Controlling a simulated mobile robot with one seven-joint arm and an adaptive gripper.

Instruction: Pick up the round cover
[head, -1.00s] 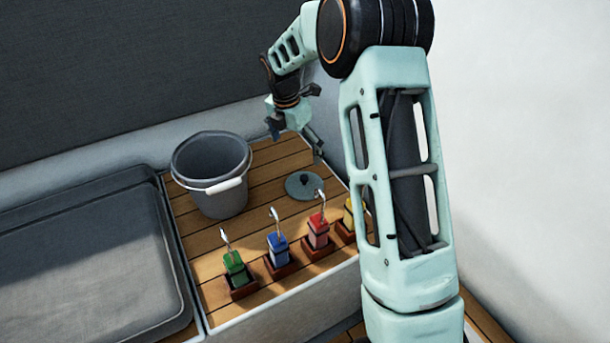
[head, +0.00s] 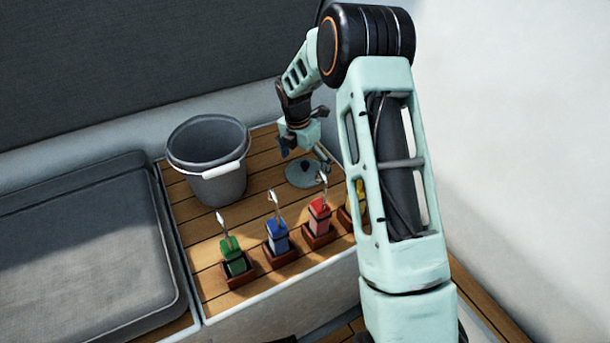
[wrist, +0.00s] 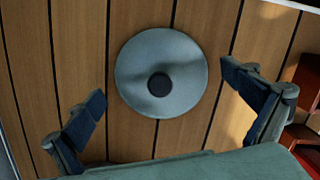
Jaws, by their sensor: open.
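The round cover (head: 301,174) is a flat grey-teal disc with a dark knob in its middle.
A grey bucket (head: 215,185) with a white handle grip stands left of the cover. In front are green (head: 233,254), blue (head: 277,236), red (head: 319,215) and yellow (head: 359,198) blocks with metal hooks, in brown holders. A grey cushion (head: 80,245) lies at left.

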